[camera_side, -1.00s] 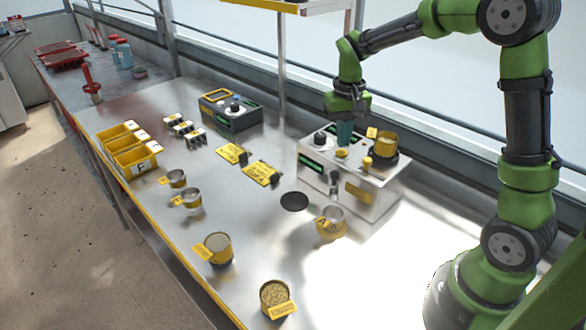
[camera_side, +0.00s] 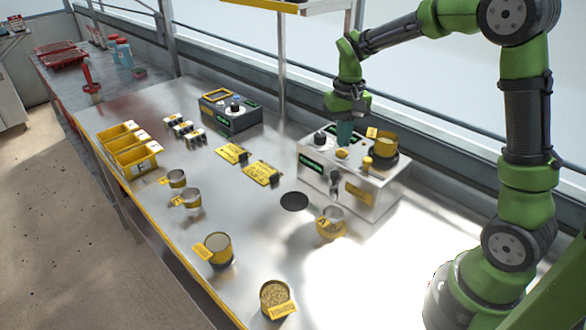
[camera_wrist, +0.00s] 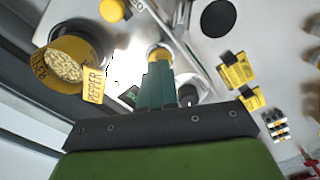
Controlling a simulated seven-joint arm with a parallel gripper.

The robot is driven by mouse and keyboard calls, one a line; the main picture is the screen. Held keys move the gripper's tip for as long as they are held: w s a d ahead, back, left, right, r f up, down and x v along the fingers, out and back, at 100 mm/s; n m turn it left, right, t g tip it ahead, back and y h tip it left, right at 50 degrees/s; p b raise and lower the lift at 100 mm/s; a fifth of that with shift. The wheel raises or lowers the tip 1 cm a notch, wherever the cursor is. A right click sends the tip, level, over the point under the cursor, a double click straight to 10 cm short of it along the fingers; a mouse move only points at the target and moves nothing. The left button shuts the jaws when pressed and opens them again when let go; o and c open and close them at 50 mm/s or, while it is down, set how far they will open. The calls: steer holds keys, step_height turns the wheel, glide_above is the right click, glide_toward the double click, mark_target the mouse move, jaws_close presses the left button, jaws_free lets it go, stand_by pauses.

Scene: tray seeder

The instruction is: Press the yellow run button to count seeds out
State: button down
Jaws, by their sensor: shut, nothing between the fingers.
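The seed counter (camera_side: 378,197) is a pale metal box with a green display on the right of the bench. A yellow round button (camera_side: 341,154) sits on its top, and it also shows in the wrist view (camera_wrist: 158,52). My gripper (camera_side: 345,146) points down at this button. Its teal fingers are shut and empty, with the tips at or just above the button; I cannot tell whether they touch. In the wrist view the fingers (camera_wrist: 160,72) partly cover the button. A second yellow knob (camera_side: 367,162) stands near the counter's front edge.
A yellow hopper of seeds (camera_side: 385,140) stands on the counter, close to my gripper. A black knob (camera_side: 320,139) is on the other side. A yellow-banded cup (camera_side: 331,228) stands before the counter, near a dark disc (camera_side: 294,201). The bench's middle is mostly clear.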

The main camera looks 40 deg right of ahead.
mark_target(341, 151)
steer(key=shift+f, duration=1)
stand_by(0.4)
step_height(341, 151, up, 8)
stand_by(1.0)
steer(key=s+a+r+n+t+y, duration=0.1)
steer(key=s+a+t, duration=0.2)
steer(key=s+a, duration=0.2)
steer(key=s+a+r+n+t+y, duration=0.1)
steer(key=s+a+t, duration=0.3)
steer(key=s, duration=0.7)
steer(key=shift+a+r, duration=0.8)
steer(key=shift+a, duration=0.45)
